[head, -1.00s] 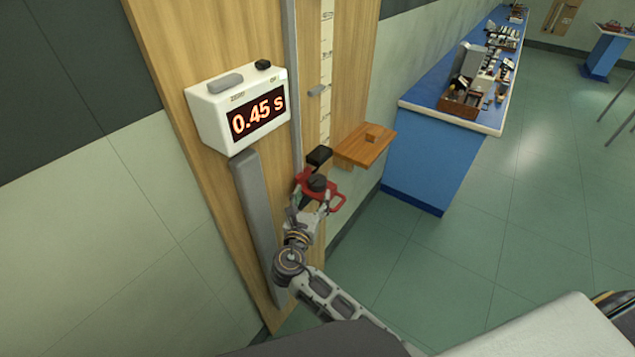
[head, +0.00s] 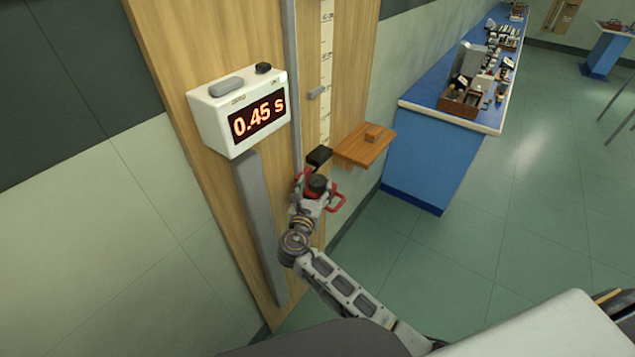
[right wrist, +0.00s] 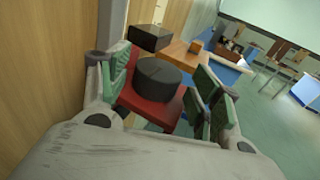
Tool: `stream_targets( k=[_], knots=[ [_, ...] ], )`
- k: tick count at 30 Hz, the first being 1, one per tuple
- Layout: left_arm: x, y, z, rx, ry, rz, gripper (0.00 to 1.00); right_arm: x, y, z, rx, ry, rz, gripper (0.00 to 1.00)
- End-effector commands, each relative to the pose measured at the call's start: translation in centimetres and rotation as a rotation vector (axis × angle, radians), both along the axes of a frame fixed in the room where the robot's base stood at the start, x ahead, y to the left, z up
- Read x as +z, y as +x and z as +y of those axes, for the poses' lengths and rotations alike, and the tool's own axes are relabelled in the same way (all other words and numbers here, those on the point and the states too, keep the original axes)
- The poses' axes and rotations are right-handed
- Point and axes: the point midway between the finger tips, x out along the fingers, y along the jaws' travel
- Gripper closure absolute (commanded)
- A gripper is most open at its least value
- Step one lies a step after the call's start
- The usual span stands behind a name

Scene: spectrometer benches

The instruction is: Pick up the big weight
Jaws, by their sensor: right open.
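A dark grey round weight (right wrist: 158,80), the one that looks like the big weight, sits on a red holder (right wrist: 137,106) by the wooden board. In the head view the weight (head: 318,183) shows just beyond my right gripper (head: 317,194), with the red holder (head: 338,202) sticking out at the side. In the right wrist view my right gripper (right wrist: 160,92) is open, its green-padded fingers on either side of the weight with gaps left. The weight's underside is hidden. My left gripper is not in view.
A black block (head: 319,156) is just past the weight, beside a wooden shelf (head: 365,146) with a small wooden block (head: 373,132). A timer (head: 240,110) reading 0.45 s hangs on the board (head: 165,40). A blue bench (head: 435,160) stands at the right.

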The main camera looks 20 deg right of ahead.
Motion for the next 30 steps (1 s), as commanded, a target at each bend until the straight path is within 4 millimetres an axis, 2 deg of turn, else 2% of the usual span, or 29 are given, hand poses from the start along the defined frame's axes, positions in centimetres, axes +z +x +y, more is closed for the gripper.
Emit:
stream_targets(
  k=[7,22,30],
  knots=[
    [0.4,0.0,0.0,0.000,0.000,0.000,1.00,0.0,1.9,-1.0,0.000,0.002,-0.001,0.36],
    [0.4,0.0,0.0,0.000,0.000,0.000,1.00,-0.1,2.0,-1.1,0.000,0.001,0.000,0.36],
    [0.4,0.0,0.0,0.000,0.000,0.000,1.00,-0.1,2.0,-1.1,0.000,0.001,0.000,0.71]
  ],
)
